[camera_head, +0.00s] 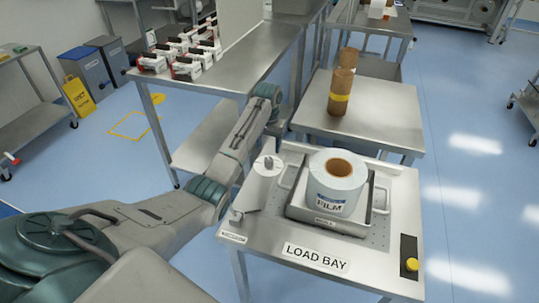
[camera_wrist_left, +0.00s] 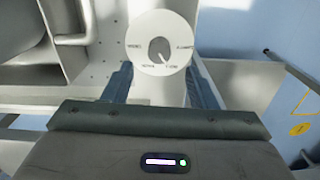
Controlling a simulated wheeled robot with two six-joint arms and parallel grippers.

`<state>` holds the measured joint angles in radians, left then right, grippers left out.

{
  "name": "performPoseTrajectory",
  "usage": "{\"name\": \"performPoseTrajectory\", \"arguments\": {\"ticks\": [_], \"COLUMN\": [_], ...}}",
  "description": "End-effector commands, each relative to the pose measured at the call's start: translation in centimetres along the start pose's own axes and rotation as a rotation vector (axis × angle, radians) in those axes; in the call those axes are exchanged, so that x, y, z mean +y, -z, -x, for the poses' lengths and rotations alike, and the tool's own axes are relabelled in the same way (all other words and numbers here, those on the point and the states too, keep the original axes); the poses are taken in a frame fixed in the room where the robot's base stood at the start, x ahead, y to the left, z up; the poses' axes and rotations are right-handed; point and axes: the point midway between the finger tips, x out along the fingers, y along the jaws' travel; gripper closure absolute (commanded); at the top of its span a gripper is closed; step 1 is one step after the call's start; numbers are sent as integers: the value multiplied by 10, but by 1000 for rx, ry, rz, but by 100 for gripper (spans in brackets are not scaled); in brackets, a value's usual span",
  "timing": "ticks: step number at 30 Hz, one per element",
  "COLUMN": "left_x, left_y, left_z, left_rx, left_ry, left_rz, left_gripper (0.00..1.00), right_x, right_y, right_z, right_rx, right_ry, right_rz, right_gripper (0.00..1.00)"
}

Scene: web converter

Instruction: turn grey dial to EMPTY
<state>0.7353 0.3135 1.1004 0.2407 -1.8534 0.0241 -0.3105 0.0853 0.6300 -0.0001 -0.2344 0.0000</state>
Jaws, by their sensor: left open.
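The grey dial (camera_wrist_left: 157,50) sits on a round white face with small printed labels around it, in the left wrist view. The narrow end of the dial points down and slightly right, towards the lower labels. The labels are too small to read surely. My left gripper (camera_wrist_left: 160,70) is open and empty, with one finger on each side of the lower part of the white face. I cannot tell how far above the face the fingertips are. In the head view the dial (camera_head: 268,162) tops a white post on the load bay table. My right gripper is not in view.
A white film roll (camera_head: 335,200) stands in a metal tray (camera_head: 325,224) close right of the dial post. The LOAD BAY table (camera_head: 375,240) has a yellow button (camera_head: 412,264) at its front right. A bench with several boxes (camera_head: 200,52) is behind.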

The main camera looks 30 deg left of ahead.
Motion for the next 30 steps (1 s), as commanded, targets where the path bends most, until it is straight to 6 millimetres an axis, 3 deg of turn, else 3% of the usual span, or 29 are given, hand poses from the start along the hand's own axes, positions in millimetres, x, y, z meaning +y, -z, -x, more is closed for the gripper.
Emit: {"name": "performPoseTrajectory", "arguments": {"ticks": [4,9,14,22,29,30], "left_x": [1,0,0,0,0,0], "left_y": [-1,0,0,0,0,0], "left_z": [-29,-52,-62,-64,-64,-64], "left_rx": [-4,-1,1,1,1,1], "left_ry": [-1,0,1,1,0,0], "left_rz": [0,1,0,0,0,0], "left_gripper": [48,48,48,48,91,92], "right_x": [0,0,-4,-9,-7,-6], "right_y": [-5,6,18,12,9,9], "right_z": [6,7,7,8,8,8], "right_rx": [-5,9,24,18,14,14], "right_ry": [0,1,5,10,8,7], "right_rz": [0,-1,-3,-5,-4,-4], "right_gripper": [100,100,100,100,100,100]}}
